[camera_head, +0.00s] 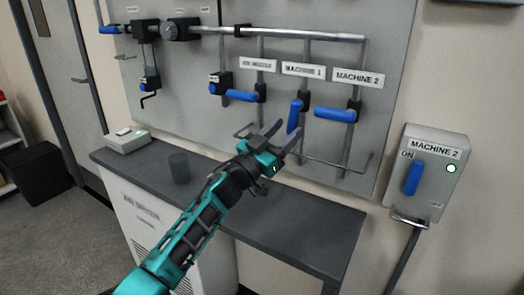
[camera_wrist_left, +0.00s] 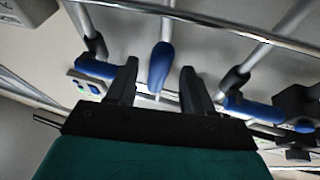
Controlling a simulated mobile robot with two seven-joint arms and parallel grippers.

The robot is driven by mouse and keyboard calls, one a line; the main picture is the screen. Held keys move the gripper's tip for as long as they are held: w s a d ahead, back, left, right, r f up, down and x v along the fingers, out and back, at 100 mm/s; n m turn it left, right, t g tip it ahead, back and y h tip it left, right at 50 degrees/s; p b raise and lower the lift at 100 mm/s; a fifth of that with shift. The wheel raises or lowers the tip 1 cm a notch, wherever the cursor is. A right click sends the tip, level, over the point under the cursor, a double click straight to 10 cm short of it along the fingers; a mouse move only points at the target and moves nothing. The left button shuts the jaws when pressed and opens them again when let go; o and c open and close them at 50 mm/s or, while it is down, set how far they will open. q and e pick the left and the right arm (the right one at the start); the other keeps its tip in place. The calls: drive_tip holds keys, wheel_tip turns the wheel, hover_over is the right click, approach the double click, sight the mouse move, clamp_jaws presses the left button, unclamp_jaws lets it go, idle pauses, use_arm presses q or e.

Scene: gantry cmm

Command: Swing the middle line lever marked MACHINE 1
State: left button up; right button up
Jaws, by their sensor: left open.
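The middle line lever (camera_head: 295,116) is blue and hangs down, slightly tilted, below the MACHINE 1 label (camera_head: 303,70) on the wall panel. My left gripper (camera_head: 286,132) is open and empty just below and in front of it, fingers pointing up at the panel. In the left wrist view the blue lever (camera_wrist_left: 160,66) shows in the gap between the two open fingertips (camera_wrist_left: 159,68), with space on both sides and no visible contact. How deep it lies between the fingers I cannot tell. My right gripper is not in view.
Blue levers lie sideways on the neighbouring lines: air nozzle (camera_head: 241,96) at left, MACHINE 2 (camera_head: 334,115) at right. Pipes and a lower rail (camera_head: 335,165) cross the panel. A dark bench top (camera_head: 320,222) is below. A MACHINE 2 switch box (camera_head: 428,175) is at right.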

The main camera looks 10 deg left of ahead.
use_arm(q)
drive_tip(key=v, duration=0.9)
drive_tip(key=shift+s+a, duration=0.2)
